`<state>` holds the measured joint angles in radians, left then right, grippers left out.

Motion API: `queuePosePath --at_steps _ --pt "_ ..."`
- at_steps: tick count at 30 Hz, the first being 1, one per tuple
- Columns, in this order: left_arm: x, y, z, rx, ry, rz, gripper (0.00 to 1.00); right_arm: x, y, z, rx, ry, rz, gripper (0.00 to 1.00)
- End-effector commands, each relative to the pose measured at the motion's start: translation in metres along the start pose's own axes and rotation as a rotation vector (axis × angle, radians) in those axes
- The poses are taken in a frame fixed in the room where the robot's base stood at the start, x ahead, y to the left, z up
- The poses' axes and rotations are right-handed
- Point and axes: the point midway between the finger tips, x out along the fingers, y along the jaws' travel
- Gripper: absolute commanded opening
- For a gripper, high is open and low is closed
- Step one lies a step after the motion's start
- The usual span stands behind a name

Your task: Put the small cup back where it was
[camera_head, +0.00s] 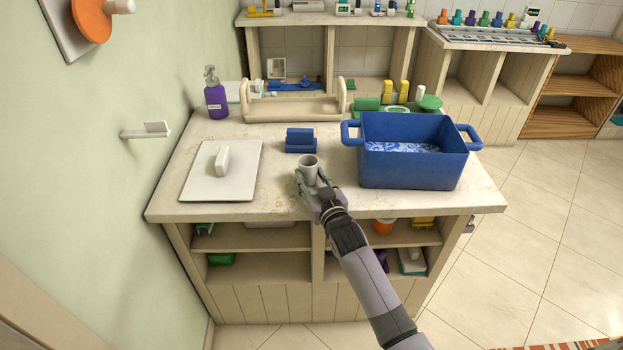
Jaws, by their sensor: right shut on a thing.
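The small cup (309,164) is whitish grey, upright, with its open top showing. It is at the front middle of the counter, in front of a blue block-like object. My right gripper (310,185) reaches in from the lower right and is shut on the cup. Its fingers hide the cup's lower part, so I cannot tell whether the cup touches the counter. My left gripper is not in view.
A large blue tub (413,170) stands close to the right of the cup. The blue object (300,141) is just behind it. A white board (200,183) with a handle lies left. A purple bottle (216,98) stands back left. Bare counter (276,180) lies left of my gripper.

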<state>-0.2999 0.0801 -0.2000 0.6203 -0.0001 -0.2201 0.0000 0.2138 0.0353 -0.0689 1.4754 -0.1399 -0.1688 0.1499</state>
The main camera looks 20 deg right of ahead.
Motion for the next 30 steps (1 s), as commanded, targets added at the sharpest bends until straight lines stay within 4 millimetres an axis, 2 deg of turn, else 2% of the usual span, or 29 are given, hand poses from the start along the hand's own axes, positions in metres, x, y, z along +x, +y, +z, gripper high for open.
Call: queuePosePath --at_steps 5,6,14,25,30 --pt "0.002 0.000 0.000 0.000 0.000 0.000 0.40 0.000 0.000 0.003 0.000 0.000 0.000 0.08" --pt "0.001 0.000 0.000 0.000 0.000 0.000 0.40 0.000 0.000 0.002 0.000 0.000 0.000 0.40" --pt "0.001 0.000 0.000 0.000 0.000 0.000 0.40 0.000 0.000 0.002 0.000 0.000 0.000 0.57" --pt "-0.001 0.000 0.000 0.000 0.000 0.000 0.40 -0.001 0.000 -0.002 0.000 0.000 0.000 0.58" --pt "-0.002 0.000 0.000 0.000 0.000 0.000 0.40 -0.024 0.000 0.000 0.000 -0.001 0.000 0.58"
